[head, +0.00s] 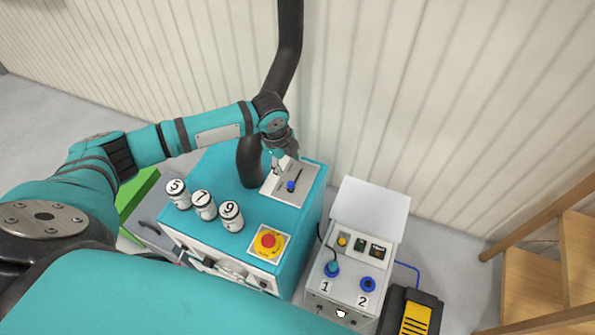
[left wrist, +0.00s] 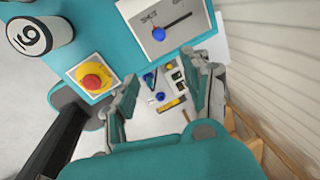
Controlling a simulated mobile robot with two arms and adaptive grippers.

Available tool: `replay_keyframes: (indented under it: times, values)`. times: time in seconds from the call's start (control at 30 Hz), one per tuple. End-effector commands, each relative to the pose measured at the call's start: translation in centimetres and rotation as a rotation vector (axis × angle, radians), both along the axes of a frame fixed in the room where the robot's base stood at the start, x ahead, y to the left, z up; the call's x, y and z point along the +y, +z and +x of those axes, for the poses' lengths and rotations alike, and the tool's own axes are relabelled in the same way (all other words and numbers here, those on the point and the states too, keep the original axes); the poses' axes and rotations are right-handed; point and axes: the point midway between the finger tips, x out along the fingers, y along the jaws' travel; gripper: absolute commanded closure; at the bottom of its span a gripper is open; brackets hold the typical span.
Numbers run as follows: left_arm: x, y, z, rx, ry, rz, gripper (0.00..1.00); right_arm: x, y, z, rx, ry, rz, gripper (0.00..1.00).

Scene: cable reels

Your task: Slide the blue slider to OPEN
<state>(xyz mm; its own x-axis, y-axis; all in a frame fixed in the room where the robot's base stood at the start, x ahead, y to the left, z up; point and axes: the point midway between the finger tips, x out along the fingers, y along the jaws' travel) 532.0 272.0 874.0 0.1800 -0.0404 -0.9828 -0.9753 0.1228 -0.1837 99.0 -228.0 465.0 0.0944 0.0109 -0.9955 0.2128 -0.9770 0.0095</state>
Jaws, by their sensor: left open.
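The blue slider (head: 291,186) is a round knob on a light grey panel (head: 279,191) on top of the teal cabinet. In the left wrist view the blue slider (left wrist: 158,34) sits at one end of a dark straight slot on the panel (left wrist: 130,9). Small lettering beside that end is hard to read but looks like SHUT. My left gripper (head: 278,165) is over the panel, close to the slider. In the left wrist view my left gripper (left wrist: 172,80) has its fingers spread with nothing between them; the slider is beyond the fingertips. My right gripper is not in view.
White numbered canisters (head: 204,206) and a red emergency button (head: 268,241) share the cabinet top (head: 247,217). A grey control box (head: 350,257) stands to the right, with a yellow-black case (head: 416,319) beside it. The ribbed wall (head: 420,120) rises close behind.

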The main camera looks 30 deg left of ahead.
Motion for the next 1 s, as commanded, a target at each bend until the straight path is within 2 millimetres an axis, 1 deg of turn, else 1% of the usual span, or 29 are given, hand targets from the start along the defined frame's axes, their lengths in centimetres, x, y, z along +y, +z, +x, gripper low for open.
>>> replay_keyframes:
  times: [0.03, 0.13, 0.17, 0.27, 0.4, 0.5, 0.63, 0.8, 0.9, 1.0]
  values:
    - [0.7, 0.3, 0.3, 0.001, -0.004, 0.009, 0.51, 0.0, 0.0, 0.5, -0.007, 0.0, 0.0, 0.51]
    - [1.3, 0.3, 0.7, 0.002, -0.011, 0.015, 0.51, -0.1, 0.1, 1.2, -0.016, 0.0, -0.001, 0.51]
    - [1.4, 0.1, 0.7, 0.003, -0.011, 0.015, 0.51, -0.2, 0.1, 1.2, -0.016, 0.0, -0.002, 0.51]
    - [1.3, -1.0, 0.9, 0.005, -0.011, 0.015, 0.51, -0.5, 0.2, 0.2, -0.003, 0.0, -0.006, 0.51]
    - [1.2, -3.6, 1.3, 0.005, -0.009, 0.015, 0.51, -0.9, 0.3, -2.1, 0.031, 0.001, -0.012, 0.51]
    - [1.1, -5.8, 1.7, 0.005, -0.01, 0.015, 0.51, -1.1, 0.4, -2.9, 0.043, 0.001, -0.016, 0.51]
    - [1.0, -8.6, 2.2, 0.005, -0.01, 0.015, 0.51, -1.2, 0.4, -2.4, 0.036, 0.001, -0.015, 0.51]
    - [0.9, -12.0, 2.9, 0.003, -0.008, 0.014, 0.51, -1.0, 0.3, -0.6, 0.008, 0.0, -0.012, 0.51]
    - [0.9, -13.6, 3.2, 0.002, -0.008, 0.015, 0.51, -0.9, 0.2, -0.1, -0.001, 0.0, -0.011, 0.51]
    - [0.9, -14.9, 3.5, 0.001, -0.008, 0.015, 0.51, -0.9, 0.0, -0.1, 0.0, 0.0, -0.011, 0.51]
